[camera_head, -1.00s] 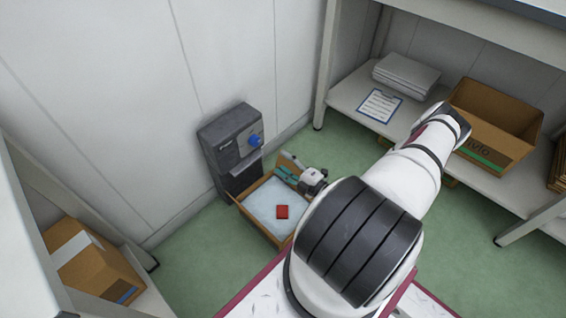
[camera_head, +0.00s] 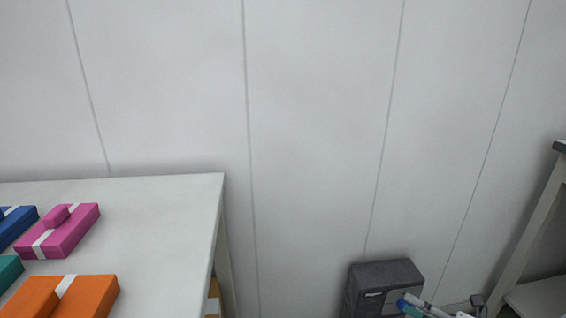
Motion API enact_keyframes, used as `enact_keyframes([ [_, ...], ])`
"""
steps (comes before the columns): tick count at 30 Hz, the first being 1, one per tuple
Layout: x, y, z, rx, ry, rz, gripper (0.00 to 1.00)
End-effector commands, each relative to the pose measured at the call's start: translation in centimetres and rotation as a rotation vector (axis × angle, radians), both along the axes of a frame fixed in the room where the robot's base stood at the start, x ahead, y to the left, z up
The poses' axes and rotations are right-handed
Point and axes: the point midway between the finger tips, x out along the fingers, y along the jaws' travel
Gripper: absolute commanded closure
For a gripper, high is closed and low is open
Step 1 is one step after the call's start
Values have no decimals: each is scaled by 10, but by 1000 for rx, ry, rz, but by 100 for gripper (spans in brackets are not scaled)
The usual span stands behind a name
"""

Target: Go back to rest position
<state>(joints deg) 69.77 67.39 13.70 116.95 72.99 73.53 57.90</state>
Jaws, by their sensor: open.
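My gripper (camera_head: 416,309) shows only in part at the bottom edge of the head view, right of centre. Its teal fingertip area and some white and grey parts are visible in front of the dark grey machine (camera_head: 372,280). It is open, and I see nothing held in it. The rest of my arm is below the picture.
A white table (camera_head: 165,215) at the left holds a pink box (camera_head: 68,235), an orange box (camera_head: 88,297), a blue box (camera_head: 14,226) and a teal box (camera_head: 8,270). A shelf unit (camera_head: 540,215) stands at the right edge. Pale wall panels fill the back.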

Motion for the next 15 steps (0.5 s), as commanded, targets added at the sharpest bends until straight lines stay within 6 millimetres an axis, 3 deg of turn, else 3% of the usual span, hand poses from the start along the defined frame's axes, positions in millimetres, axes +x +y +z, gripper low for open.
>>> enact_keyframes([
  [1,1,12,19,-74,-36,79,44],
  [8,-10,67,86,-356,-210,419,44],
  [15,-40,121,145,-616,-420,775,44],
])
